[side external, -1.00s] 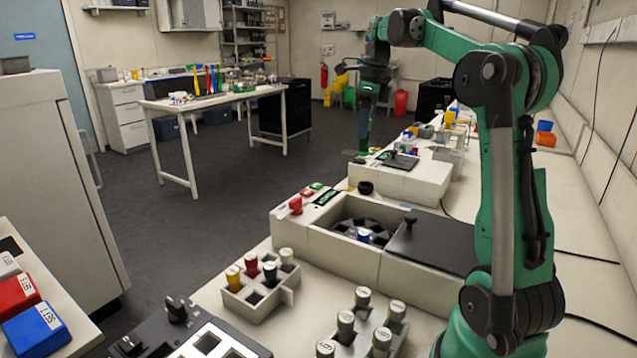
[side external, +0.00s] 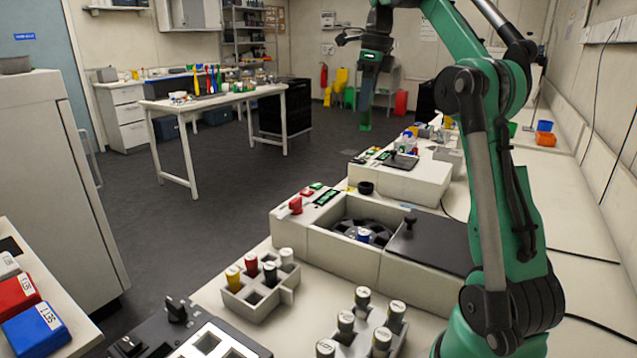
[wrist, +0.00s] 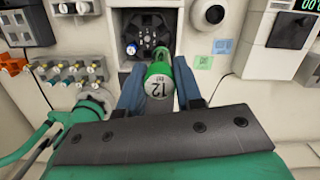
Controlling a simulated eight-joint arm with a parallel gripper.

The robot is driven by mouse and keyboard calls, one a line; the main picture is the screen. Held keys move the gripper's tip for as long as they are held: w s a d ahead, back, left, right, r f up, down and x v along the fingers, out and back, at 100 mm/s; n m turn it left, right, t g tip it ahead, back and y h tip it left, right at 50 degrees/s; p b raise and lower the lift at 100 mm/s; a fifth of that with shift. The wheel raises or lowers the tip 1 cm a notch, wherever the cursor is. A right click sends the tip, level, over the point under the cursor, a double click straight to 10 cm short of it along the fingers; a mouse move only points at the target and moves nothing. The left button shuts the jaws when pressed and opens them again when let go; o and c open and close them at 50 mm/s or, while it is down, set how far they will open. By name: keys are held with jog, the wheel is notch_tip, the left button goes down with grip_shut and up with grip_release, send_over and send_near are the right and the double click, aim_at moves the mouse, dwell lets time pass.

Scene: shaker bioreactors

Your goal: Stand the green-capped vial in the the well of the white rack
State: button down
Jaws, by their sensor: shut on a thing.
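My gripper (wrist: 160,88) is shut on the green-capped vial (wrist: 158,76), with one dark blue finger on each side of it. The cap is marked 12 and faces the wrist camera. In the side view my gripper (side external: 368,88) points down and holds the vial in the air, away from the racks, with a green part (side external: 365,125) showing at the bottom. A white rack (side external: 262,303) stands at the lower middle. It holds yellow-, red-, black- and white-coloured vials and has empty square wells in front. Part of it shows at the top left of the wrist view (wrist: 73,19).
A second pale rack (side external: 348,338) with several grey vials stands nearer the camera. The centrifuge (side external: 310,240) is open, with a blue vial (side external: 363,236) in it and its dark lid (side external: 430,243) beside it. A black-topped block (side external: 205,340) lies front left.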

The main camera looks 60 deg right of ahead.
aim_at(263, 285)
jog(key=shift+w+a+r, duration=0.15)
jog(key=shift+a+r, duration=0.1)
jog(key=shift+r, duration=0.05)
jog(key=w+a+n, duration=0.2)
jog(key=w+a, duration=0.1)
jog(key=a, duration=0.3)
jog(key=w+a+f+n, duration=0.1)
jog(key=w+a, duration=0.2)
jog(key=a, duration=0.3)
jog(key=w+a+n, duration=0.2)
jog(key=w+a, duration=0.2)
jog(key=a, duration=0.3)
notch_tip(263, 285, down, 21)
jog(key=shift+s+d+y, duration=0.25)
jog(key=shift+s+y, duration=0.05)
jog(key=shift+f, duration=0.95)
dwell(0.8)
jog(key=shift+f, duration=1.05)
